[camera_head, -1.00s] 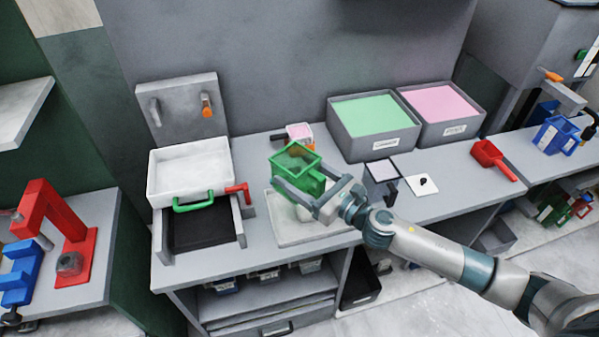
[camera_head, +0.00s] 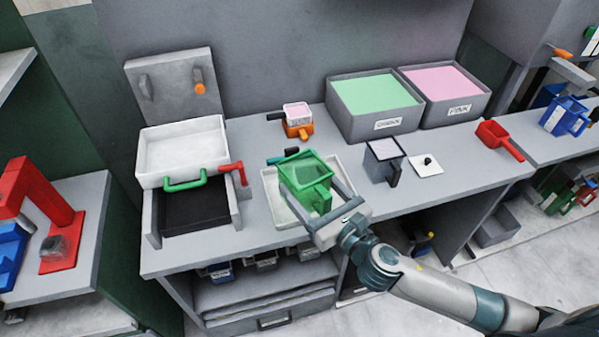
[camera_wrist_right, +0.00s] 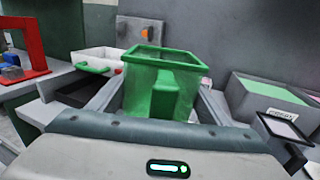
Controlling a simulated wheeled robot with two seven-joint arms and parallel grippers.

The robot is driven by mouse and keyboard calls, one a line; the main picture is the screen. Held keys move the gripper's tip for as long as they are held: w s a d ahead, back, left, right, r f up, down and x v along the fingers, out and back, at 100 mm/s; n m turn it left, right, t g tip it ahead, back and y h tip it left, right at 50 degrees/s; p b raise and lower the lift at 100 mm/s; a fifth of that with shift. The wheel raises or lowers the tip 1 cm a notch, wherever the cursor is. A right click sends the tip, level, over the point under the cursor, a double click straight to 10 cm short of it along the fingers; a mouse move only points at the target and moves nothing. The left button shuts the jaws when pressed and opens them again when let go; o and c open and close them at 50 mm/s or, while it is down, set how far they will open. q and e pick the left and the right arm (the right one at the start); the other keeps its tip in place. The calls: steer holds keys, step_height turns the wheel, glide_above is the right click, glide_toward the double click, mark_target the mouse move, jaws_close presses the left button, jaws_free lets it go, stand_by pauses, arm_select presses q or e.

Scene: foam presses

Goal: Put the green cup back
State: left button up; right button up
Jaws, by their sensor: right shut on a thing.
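The green cup (camera_head: 300,176) is a square, see-through cup with a solid green handle. My right gripper (camera_head: 315,196) is shut on it, a finger on each side. The cup is upright or nearly so, over the white tray (camera_head: 284,217) on the bench. I cannot tell whether its base touches the tray. In the right wrist view the cup (camera_wrist_right: 150,75) sits between the fingers, its handle facing the camera, and it looks empty. My left gripper is not in view.
Left of the tray stands a press with a white basin (camera_head: 184,146) and green handle. Behind is an orange-based cup (camera_head: 298,128). Bins of green foam (camera_head: 372,96) and pink foam (camera_head: 443,84) stand back right. Right are a grey cup (camera_head: 383,160) and red scoop (camera_head: 498,138).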

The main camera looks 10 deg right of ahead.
arm_select(q)
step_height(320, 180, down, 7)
steer(key=b, duration=0.5)
arm_select(e)
steer(key=s+d+f+m+t+h, duration=0.1)
steer(key=s+d+f+m+h, duration=0.2)
steer(key=s, duration=0.6)
steer(key=d+h, duration=0.2)
steer(key=shift+d+f+m+h, duration=0.2)
steer(key=shift+d+m+h, duration=0.2)
steer(key=shift+d, duration=0.1)
